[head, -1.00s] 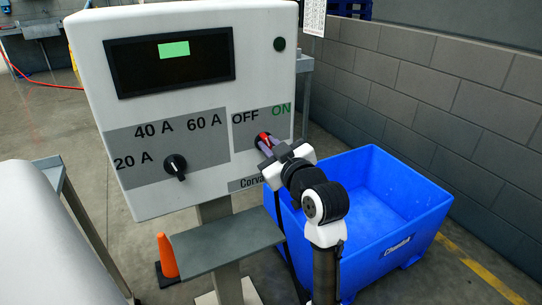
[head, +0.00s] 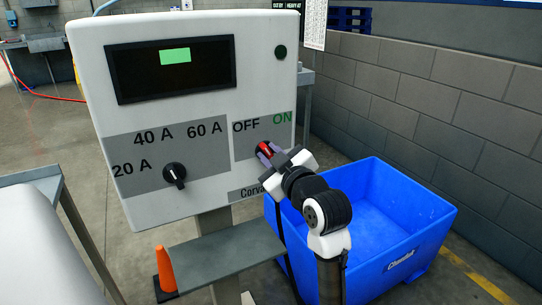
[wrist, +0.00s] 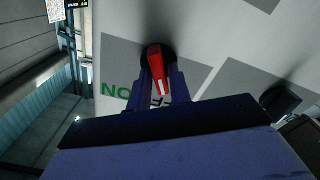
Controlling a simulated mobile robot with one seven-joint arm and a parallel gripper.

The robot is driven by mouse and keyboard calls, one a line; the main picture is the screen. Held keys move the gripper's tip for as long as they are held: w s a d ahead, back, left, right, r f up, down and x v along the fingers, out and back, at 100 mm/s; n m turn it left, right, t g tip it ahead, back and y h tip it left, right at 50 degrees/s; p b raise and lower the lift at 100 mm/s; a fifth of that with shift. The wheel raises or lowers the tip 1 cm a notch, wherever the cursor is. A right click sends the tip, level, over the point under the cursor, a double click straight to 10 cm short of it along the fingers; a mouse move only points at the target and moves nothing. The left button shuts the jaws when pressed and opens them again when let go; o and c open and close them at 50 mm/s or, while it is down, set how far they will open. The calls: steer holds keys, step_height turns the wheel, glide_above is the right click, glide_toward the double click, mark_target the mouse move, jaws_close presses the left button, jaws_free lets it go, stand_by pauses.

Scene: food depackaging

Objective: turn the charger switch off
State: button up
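The charger switch is a red handle (head: 265,149) on a round black base, below the OFF and ON lettering on the white charger box (head: 110,55). In the wrist view the red handle (wrist: 156,66) stands between my two purple fingers, its white mark at the lower end by the partly hidden OFF lettering. The green ON lettering (wrist: 114,91) is to its left there. My gripper (head: 271,154) reaches the switch from the lower right. Its fingers sit close against both sides of the handle and look shut on it; they hide part of the base.
A black amperage knob (head: 175,175) is left of the switch. A grey shelf (head: 228,255) juts out below the box, beside an orange cone (head: 165,268). A blue bin (head: 420,240) stands at the right, near a grey block wall (head: 440,100).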

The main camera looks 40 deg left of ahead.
steer(key=shift+o, duration=1.3)
steer(key=shift+d, duration=0.1)
steer(key=b+v, duration=0.2)
steer(key=v, duration=1.1)
steer(key=shift+d, duration=0.3)
steer(key=shift+s+a, duration=0.1)
